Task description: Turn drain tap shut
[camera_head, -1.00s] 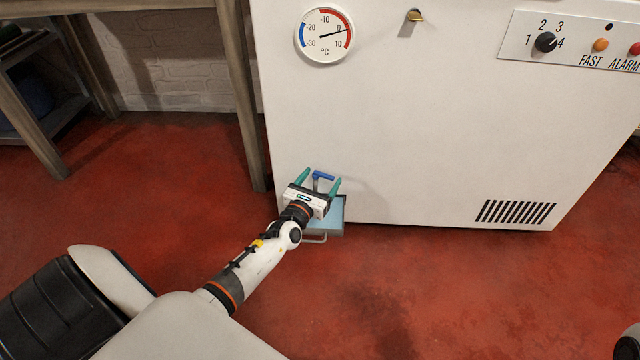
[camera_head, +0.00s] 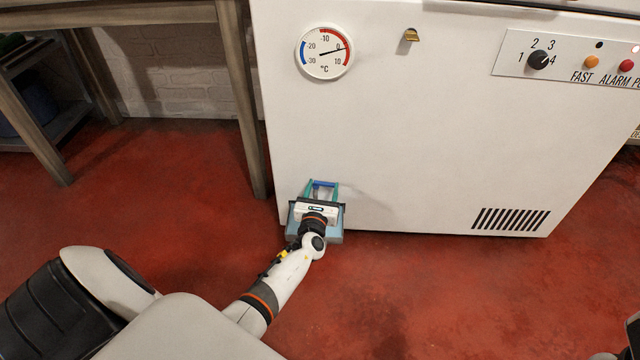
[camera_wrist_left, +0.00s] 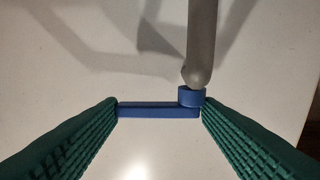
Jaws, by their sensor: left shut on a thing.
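The drain tap has a blue lever handle (camera_head: 324,183) low on the white freezer front. In the left wrist view the blue handle (camera_wrist_left: 155,110) lies crosswise, its hub at the right end beside a grey spout (camera_wrist_left: 201,45). My left gripper (camera_head: 323,186) has its green fingers at the handle's two ends, shut on it lengthwise. In the left wrist view the fingers of my left gripper (camera_wrist_left: 161,108) touch both ends. A light blue tray (camera_head: 331,237) sits on the floor below the tap, partly hidden by my wrist. My right gripper is out of view.
The white freezer (camera_head: 420,150) carries a round thermometer (camera_head: 324,51), a control panel (camera_head: 570,62) and a vent (camera_head: 510,219). A wooden table leg (camera_head: 243,110) stands close left of it. The red floor (camera_head: 450,295) in front is clear.

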